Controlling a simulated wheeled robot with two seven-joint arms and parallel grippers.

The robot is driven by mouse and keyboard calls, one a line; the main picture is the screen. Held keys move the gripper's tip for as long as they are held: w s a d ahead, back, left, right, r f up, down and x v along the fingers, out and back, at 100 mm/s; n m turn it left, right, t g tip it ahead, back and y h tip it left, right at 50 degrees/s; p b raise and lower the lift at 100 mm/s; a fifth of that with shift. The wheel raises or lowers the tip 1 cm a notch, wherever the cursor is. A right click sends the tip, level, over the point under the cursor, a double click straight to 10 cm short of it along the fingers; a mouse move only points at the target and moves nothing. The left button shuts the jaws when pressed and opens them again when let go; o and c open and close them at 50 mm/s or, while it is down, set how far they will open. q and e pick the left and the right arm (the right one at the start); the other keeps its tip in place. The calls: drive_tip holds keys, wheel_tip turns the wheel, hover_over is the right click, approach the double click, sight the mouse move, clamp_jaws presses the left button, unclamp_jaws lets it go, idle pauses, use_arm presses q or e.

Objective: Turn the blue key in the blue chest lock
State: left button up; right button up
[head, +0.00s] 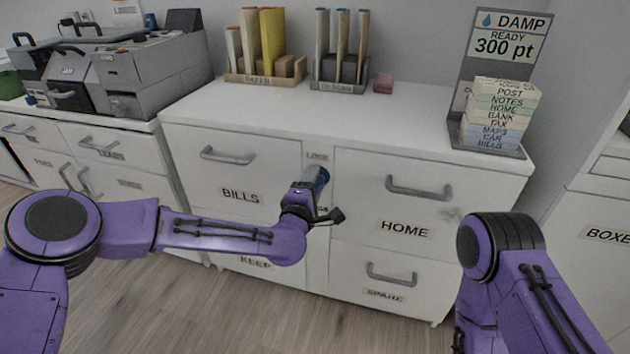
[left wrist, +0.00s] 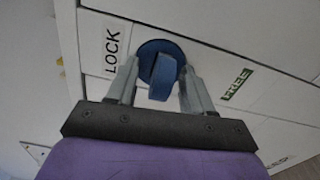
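The blue key (left wrist: 162,76) sits in a round blue lock (left wrist: 174,47) on the white chest front (head: 262,170). In the left wrist view, the key's flat grip stands nearly in line with the picture's upright, between the LOCK label (left wrist: 112,47) and the green FREE label (left wrist: 236,84). My left gripper (left wrist: 160,84) has its fingers on both sides of the key, with narrow gaps showing, so it looks open around it. In the head view, my left gripper (head: 316,188) partly hides the lock (head: 321,178). My right gripper is out of view.
Drawers marked BILLS (head: 240,196) and HOME (head: 405,230) flank the lock, with protruding handles (head: 418,188). File racks (head: 265,70) and a stack of labelled blocks (head: 495,115) stand on top.

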use_arm(q)
drive_tip(key=shift+s, duration=0.1)
drive_tip(key=shift+p+v, duration=0.4)
drive_tip(key=shift+v, duration=2.6)
drive_tip(key=shift+s, duration=0.1)
